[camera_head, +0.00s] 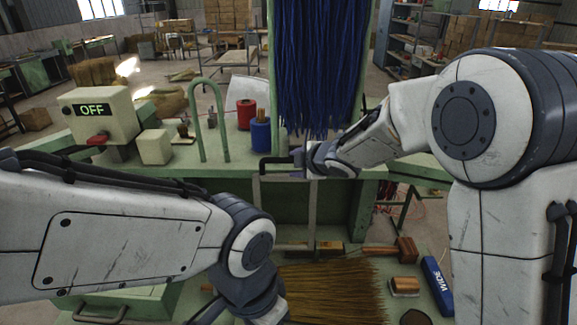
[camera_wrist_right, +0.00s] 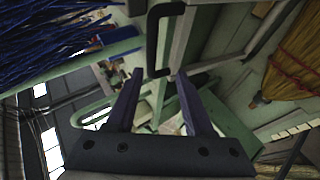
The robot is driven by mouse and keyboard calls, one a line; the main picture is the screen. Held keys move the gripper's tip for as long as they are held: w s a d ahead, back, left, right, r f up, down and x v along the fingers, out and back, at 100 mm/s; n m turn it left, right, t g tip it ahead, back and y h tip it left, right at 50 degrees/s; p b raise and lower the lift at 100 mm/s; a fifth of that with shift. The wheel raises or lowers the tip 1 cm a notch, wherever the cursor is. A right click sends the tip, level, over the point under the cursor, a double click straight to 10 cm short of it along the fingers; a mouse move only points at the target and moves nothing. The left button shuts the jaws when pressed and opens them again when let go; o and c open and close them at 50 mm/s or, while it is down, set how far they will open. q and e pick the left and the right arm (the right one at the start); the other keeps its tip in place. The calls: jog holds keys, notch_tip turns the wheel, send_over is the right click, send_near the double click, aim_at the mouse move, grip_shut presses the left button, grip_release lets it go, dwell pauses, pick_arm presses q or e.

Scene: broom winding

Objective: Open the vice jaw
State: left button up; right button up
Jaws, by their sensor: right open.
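A black C-shaped handle (camera_head: 264,167) shows at the front of the green bench, just left of my right gripper (camera_head: 297,160). It also shows in the right wrist view as a black handle (camera_wrist_right: 152,40), ahead of the two fingertips. My right gripper in that view (camera_wrist_right: 165,85) is open, with nothing visible held between its fingers. A pale metal frame (camera_head: 287,178) hangs below the handle; I cannot tell clearly which part is the vice jaw. My left arm comes in from the left, and its gripper is out of view below.
Blue bristles (camera_head: 322,70) hang above my right gripper. An OFF switch box (camera_head: 98,113), a green hoop (camera_head: 208,90), a red spool (camera_head: 246,114) and a blue spool (camera_head: 261,134) stand on the bench. A straw broom head (camera_head: 335,292), brushes and a blue WIDE box (camera_head: 437,287) lie below.

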jog(key=v, duration=0.2)
jog(key=shift+s+d+r, duration=0.15)
jog(key=shift+s, duration=0.05)
jog(key=s+d+f+m+g+h+b, duration=0.1)
jog(key=s+f+m+g+b, duration=0.2)
jog(key=s, duration=0.9)
jog(key=s+d+f+m+g+h+b, duration=0.2)
jog(key=s+f+m+b, duration=0.3)
jog(key=s+f, duration=0.4)
jog(key=s+d+f+m+g+h+b, duration=0.1)
jog(key=s+f+m+g+b, duration=0.3)
jog(key=s, duration=1.2)
notch_tip(320, 180, down, 3)
jog(key=shift+s+d+f+m+g+h+b, duration=0.1)
jog(key=shift+s+d+m+g+h+b, duration=0.2)
jog(key=shift+d+m, duration=0.45)
